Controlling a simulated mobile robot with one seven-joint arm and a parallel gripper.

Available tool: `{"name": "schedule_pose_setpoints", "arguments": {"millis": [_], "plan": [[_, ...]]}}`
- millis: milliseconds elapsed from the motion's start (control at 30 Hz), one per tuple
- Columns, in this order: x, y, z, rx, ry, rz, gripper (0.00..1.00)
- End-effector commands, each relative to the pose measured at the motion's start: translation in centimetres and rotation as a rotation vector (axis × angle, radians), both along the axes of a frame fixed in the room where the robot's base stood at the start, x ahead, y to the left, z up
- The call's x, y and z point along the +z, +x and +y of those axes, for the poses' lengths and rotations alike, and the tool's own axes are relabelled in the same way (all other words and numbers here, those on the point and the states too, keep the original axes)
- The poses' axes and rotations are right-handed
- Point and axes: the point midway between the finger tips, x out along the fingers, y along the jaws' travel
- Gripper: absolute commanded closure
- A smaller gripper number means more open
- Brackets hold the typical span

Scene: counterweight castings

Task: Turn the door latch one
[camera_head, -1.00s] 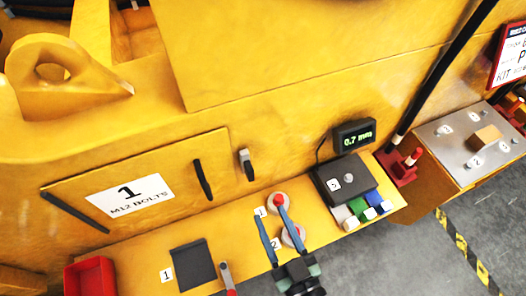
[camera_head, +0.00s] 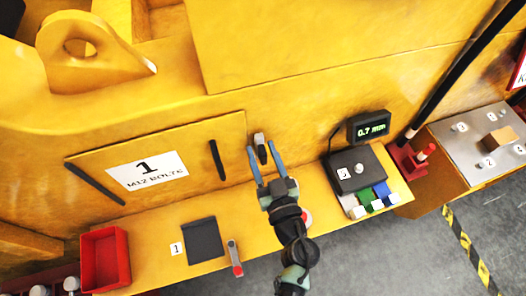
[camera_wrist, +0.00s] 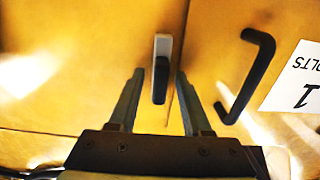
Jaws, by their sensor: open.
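The door latch (camera_head: 261,148) is a small black lever on a light grey plate, fixed to the yellow wall just right of door 1 (camera_head: 230,135). It also shows in the wrist view (camera_wrist: 161,75), with its black lever lying along the plate. My gripper (camera_head: 265,150) is open, with its two blue-grey fingers either side of the latch in the head view. In the wrist view my gripper (camera_wrist: 158,75) has the latch between and beyond its fingertips; I cannot tell whether they touch it.
Door 1 has a black handle (camera_head: 217,160) and a label (camera_head: 148,171). Below are a red bin (camera_head: 105,258), a dark pad (camera_head: 202,240) and a red-tipped lever (camera_head: 235,258). A display (camera_head: 369,127) and a black box (camera_head: 356,168) stand to the right.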

Motion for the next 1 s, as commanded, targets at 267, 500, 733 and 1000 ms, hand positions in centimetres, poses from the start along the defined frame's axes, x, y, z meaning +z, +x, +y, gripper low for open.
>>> {"name": "schedule_pose_setpoints", "arguments": {"millis": [267, 500, 733, 1000], "plan": [[0.01, -0.03, -0.02, 0.000, 0.000, 0.000, 0.80], [0.01, -0.04, -0.03, -0.001, 0.000, 0.000, 1.00], [0.02, -0.04, -0.02, 0.000, -0.009, -0.003, 1.00], [0.11, -0.05, 0.08, 0.001, -0.106, -0.036, 1.00]]}}
